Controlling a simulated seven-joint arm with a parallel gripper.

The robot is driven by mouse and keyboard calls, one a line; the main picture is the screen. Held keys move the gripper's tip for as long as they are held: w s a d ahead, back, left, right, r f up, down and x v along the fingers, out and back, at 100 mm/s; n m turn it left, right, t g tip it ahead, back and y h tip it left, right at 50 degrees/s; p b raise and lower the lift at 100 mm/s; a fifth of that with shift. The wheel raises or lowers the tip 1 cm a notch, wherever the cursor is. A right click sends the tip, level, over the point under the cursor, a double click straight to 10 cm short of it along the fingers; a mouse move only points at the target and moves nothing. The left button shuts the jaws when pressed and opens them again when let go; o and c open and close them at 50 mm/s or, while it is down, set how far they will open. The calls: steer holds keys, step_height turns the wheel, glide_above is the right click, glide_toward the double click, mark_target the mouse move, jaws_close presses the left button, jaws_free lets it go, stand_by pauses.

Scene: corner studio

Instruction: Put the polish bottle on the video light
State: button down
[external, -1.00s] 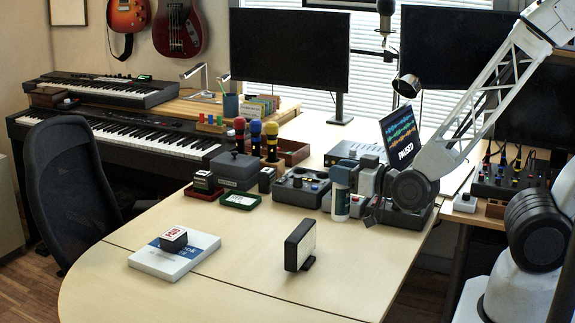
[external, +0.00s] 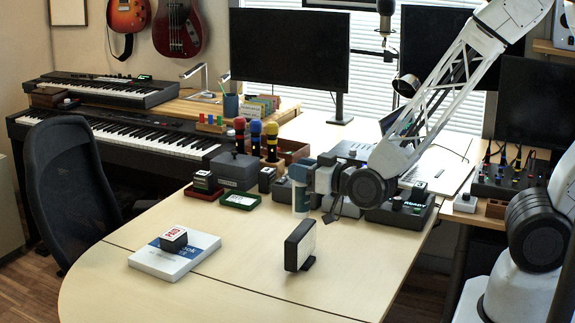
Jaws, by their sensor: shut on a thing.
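The polish bottle (external: 301,197), white and teal, is upright at the left end of my gripper (external: 308,178). My gripper is shut on its upper part; the fingertips are small and partly hidden here. The bottle is behind the video light and above it in the picture; whether its base clears the desk is hard to tell. The video light (external: 299,245) is a small black upright panel with a pale face, standing on the front part of the desk. The bottle and the light are apart.
A white book (external: 165,262) with a stamp (external: 173,238) on it lies at front left. A green-topped pad (external: 239,200), a dark box (external: 234,170) and colourful microphones (external: 271,140) stand left of the bottle. A dark device (external: 400,212) is right. The desk around the light is clear.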

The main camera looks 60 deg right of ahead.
steer(key=shift+f, duration=1.7)
steer(key=shift+f, duration=0.15)
steer(key=c, duration=0.8)
jaws_free()
steer(key=shift+s, duration=0.15)
steer(key=s, duration=1.1)
steer(key=shift+s+a, duration=0.35)
steer(key=shift+a, duration=0.1)
steer(key=shift+r, duration=0.2)
